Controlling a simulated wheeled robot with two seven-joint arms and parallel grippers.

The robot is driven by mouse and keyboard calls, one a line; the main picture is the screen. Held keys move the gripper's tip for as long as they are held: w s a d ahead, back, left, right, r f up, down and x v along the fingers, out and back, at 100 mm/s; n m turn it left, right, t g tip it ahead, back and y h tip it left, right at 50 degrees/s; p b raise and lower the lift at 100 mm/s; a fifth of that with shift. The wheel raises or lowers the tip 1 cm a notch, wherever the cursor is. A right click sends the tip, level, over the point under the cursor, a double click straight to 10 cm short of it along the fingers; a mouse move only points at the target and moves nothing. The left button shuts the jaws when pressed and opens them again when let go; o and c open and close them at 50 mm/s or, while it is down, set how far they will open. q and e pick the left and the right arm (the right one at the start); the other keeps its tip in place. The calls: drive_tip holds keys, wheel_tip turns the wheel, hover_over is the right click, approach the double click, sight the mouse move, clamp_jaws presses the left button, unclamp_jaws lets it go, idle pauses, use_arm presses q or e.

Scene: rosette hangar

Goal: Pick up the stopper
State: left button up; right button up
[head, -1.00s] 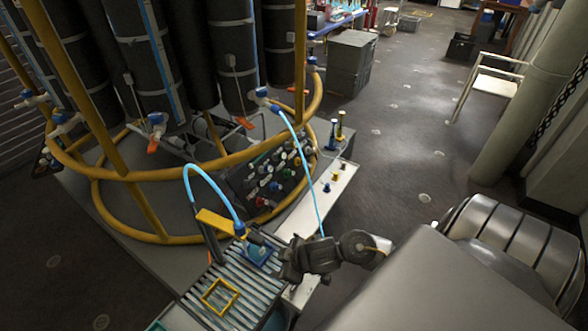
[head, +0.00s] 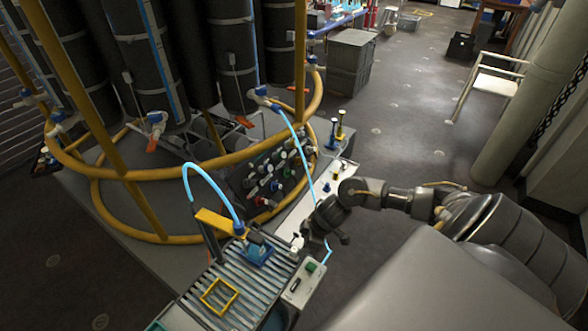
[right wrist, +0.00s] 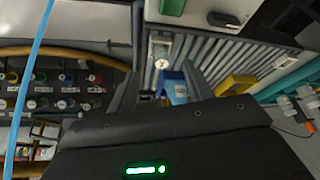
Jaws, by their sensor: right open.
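A small white round-topped piece, which looks like the stopper (head: 296,241), stands at the right edge of the slatted rack. In the right wrist view the white piece (right wrist: 162,64) appears between the fingertips, in front of a pale plate. I cannot tell how far off it is, nor whether its lower part is hidden. My right gripper (head: 304,237) is open and empty, pointing down beside the piece. Its two dark fingers (right wrist: 160,83) are apart in the right wrist view. My left gripper is not in view.
A pale box with a green button (head: 311,267) is close by. Small blue (head: 326,187) and yellow knobs stand farther along the white bench.

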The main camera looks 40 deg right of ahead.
sight(296, 249)
drive_tip(key=shift+w+x, duration=0.2)
drive_tip(key=shift+x, duration=2.85)
drive_tip(key=shift+a+r, duration=0.15)
drive_tip(key=c, duration=0.9)
